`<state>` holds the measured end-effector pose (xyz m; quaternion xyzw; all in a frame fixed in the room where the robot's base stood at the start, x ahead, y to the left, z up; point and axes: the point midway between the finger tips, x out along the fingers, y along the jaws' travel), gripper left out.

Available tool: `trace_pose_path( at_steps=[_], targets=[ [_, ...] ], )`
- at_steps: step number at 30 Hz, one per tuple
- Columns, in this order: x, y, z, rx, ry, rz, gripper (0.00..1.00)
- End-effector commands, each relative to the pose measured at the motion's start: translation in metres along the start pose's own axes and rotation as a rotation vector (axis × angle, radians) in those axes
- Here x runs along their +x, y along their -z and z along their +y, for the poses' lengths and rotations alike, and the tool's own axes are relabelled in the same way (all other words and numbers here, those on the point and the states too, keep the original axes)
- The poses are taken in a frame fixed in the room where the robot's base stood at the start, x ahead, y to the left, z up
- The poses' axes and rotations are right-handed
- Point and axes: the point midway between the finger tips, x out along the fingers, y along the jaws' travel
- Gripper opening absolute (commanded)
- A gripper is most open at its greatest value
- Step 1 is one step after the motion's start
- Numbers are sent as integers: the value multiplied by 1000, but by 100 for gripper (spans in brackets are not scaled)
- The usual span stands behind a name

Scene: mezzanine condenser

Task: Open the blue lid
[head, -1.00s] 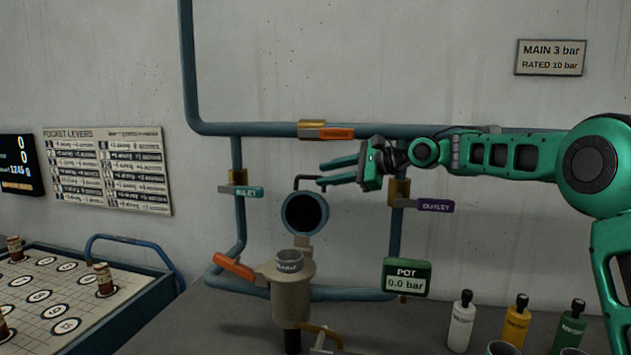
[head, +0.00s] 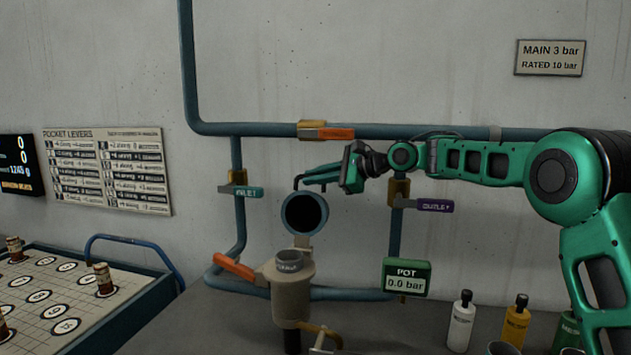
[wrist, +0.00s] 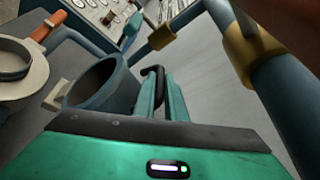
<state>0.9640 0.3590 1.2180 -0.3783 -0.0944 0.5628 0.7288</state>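The blue lid (head: 324,216) is round and hollow and stands upright above the pot (head: 292,295), its dark inside facing the head camera. It also shows in the wrist view (wrist: 112,98). The pot's mouth is uncovered, with a grey cup-like insert (head: 289,261) in it. A thin black bent handle (head: 297,182) sits at the lid's top. My gripper (head: 306,177) is at this handle, fingers pointing left. In the wrist view, the handle's black bar (wrist: 160,76) runs in by the two close-set green fingers. Whether they clamp it is unclear.
An orange lever (head: 234,268) sticks out left of the pot. Inlet (head: 246,192) and outlet (head: 435,206) valve levers sit on blue pipes at either side. A gauge box (head: 407,277) and several bottles (head: 461,322) stand to the right. A board table (head: 60,285) is at left.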

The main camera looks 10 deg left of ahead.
Motion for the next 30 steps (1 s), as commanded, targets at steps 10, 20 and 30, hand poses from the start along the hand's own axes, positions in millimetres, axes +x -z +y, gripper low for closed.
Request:
trace_pose_path(
  at_steps=[10, 20, 30],
  targets=[
    [-13, -25, 12, 1, 3, 2, 0],
    [-14, -30, 18, 2, 0, 4, 0],
    [-14, -31, 18, 1, 0, 2, 29]
  ],
)
